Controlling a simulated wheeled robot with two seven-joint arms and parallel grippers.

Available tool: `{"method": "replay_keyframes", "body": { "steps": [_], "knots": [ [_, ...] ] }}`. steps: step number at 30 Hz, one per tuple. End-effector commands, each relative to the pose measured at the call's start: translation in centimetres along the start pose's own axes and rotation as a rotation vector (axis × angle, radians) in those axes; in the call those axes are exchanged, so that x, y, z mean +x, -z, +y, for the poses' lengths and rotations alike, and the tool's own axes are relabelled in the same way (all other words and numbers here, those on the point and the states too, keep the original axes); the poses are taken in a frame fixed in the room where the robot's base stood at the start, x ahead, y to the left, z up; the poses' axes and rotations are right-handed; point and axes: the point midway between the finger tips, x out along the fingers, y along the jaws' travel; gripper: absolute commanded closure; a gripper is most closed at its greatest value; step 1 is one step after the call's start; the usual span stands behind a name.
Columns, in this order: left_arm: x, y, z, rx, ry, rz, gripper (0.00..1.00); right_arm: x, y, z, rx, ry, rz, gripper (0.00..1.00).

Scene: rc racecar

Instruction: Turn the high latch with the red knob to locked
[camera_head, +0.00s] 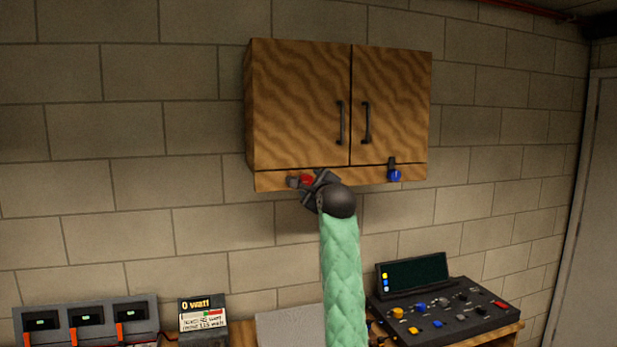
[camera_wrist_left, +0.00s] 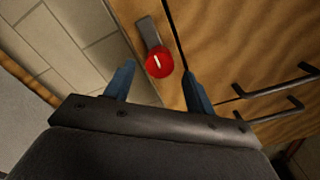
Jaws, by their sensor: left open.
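The red knob (camera_head: 306,180) is on the bottom rail of the wooden wall cabinet (camera_head: 300,105), left of its middle. In the left wrist view the red knob (camera_wrist_left: 159,62) has a white line on its face, and a dark grey latch bar (camera_wrist_left: 149,33) extends from it. My left gripper (camera_head: 310,182) is at the rail and partly hides the knob and latch in the head view. In the wrist view its open blue fingers (camera_wrist_left: 158,80) are on either side of the knob, with gaps visible. My right gripper is not in view.
A second latch with a blue knob (camera_head: 394,176) is on the same rail to the right. Two dark door handles (camera_head: 353,122) are above. Below are a control console (camera_head: 440,305), a watt display (camera_head: 203,318) and a charger panel (camera_head: 88,320). The wall around the cabinet is bare.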

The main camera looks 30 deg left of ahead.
Motion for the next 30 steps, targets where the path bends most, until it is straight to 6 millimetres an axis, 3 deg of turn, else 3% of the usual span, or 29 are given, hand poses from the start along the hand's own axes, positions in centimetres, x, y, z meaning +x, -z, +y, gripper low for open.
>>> {"method": "replay_keyframes", "body": {
  "steps": [1, 9, 20, 27, 30],
  "knots": [
    [0.7, -0.3, -0.2, 0.003, -0.002, -0.001, 0.45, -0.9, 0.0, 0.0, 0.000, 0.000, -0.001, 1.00],
    [2.8, -0.1, 0.0, 0.002, 0.000, -0.001, 0.45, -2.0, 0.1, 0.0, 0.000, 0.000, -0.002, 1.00],
    [3.1, 0.0, 0.1, 0.001, 0.000, 0.000, 0.45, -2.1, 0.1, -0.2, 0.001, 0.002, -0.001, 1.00],
    [3.1, 0.0, 0.1, 0.001, -0.001, 0.000, 0.90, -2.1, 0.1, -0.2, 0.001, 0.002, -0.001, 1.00],
    [3.1, 0.0, 0.1, 0.002, -0.001, 0.000, 0.90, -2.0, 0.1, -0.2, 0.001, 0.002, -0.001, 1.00]
  ]
}}
